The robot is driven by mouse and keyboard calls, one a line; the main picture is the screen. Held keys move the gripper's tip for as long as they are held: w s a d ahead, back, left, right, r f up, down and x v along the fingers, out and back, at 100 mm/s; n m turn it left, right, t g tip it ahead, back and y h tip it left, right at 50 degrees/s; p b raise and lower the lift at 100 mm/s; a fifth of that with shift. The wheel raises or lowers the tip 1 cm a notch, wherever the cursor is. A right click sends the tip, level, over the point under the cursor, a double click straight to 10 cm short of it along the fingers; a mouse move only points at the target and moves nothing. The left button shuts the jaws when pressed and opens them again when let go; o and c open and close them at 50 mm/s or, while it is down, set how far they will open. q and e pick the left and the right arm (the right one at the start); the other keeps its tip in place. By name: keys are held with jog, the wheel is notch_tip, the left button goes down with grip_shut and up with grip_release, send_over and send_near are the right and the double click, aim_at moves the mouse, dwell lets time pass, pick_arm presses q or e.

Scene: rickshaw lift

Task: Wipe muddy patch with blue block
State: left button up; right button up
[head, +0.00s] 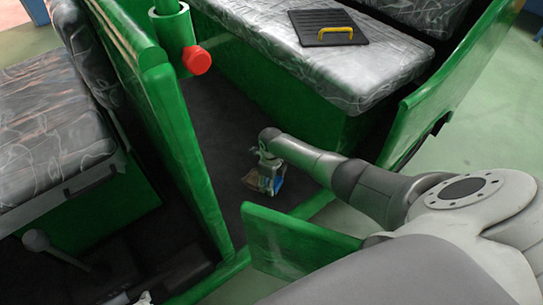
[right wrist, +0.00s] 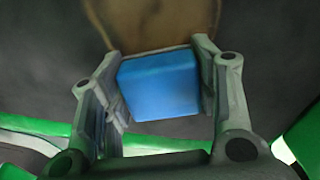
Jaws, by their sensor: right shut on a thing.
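My right gripper (head: 268,180) reaches down into the green rickshaw's footwell. It is shut on the blue block (right wrist: 160,86), which sits between its two fingers in the right wrist view. In the head view only a small blue part of the block (head: 278,184) shows. A brown muddy patch (right wrist: 150,20) lies on the dark floor just beyond the block. In the head view the patch (head: 250,178) shows partly, at the left side of the gripper. I cannot tell whether the block touches the floor.
A grey patterned seat (head: 330,65) holds a black board with a yellow handle (head: 335,33). A green post with a red knob (head: 197,60) and a green partition (head: 175,120) stand left of the footwell. A low green panel (head: 298,242) stands in front. The dark floor (head: 215,115) is clear.

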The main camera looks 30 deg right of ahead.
pick_arm(q)
jog(key=shift+w+d+r+t, duration=0.2)
jog(key=shift+w+t, duration=0.1)
jog(key=shift+w, duration=0.2)
jog(key=shift+w+r, duration=0.1)
jog(key=shift+w, duration=0.15)
jog(key=shift+w+d, duration=0.1)
jog(key=shift+w, duration=0.05)
